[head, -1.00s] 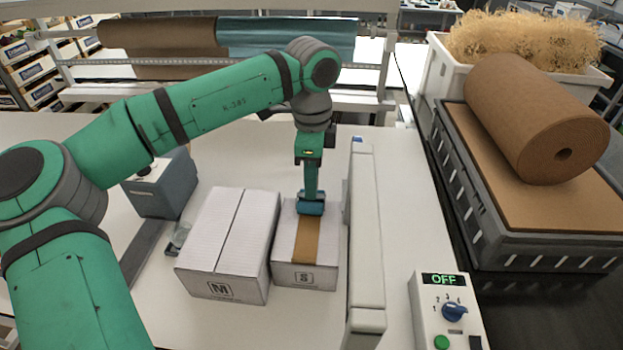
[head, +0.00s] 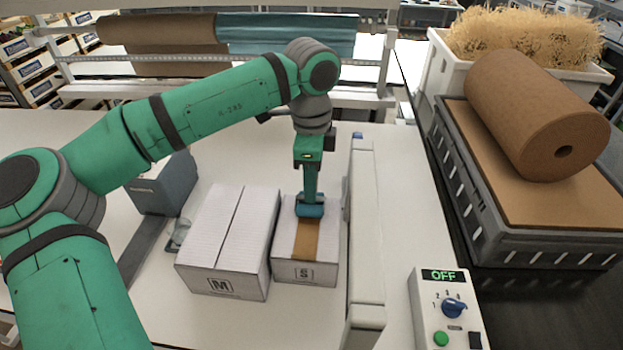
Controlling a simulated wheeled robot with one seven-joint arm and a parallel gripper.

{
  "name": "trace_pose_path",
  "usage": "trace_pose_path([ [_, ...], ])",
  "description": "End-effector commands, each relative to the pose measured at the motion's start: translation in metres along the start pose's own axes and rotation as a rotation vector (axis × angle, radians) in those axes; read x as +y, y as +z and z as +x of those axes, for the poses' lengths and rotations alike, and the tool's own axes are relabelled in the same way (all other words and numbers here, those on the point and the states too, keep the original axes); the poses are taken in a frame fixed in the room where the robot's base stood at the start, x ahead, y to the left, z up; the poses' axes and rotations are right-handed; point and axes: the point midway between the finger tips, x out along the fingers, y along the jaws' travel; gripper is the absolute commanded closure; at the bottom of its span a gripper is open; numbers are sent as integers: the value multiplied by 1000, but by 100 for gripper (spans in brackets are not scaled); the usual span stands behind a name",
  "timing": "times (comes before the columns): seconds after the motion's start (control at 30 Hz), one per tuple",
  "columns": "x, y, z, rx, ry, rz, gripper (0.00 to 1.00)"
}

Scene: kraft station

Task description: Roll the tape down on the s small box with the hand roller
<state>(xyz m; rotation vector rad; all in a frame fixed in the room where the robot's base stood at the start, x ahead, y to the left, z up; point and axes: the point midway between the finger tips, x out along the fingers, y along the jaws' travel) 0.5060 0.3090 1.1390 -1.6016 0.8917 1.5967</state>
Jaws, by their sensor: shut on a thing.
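The small white box marked S (head: 284,270) stands on the white table. A strip of brown tape (head: 306,240) runs along its top and reaches its near edge. My gripper (head: 309,198) points down over the far part of the box top. It is shut on the blue hand roller (head: 310,208), which sits at the tape, apparently touching it. The roller hides the far part of the tape. The gripper's fingertips are small and partly hidden.
A larger white box marked M (head: 225,245) stands close on the left. A pale upright bar (head: 366,240) runs close along the right. A control box reading OFF (head: 446,310) is at the front right. A grey-blue dispenser (head: 163,185) stands at the left.

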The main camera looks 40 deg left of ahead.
Motion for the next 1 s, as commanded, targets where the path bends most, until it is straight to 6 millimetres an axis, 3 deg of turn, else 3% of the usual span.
trace_pose_path([
  [1.0,34,0,-1,1,0,-1,100],
])
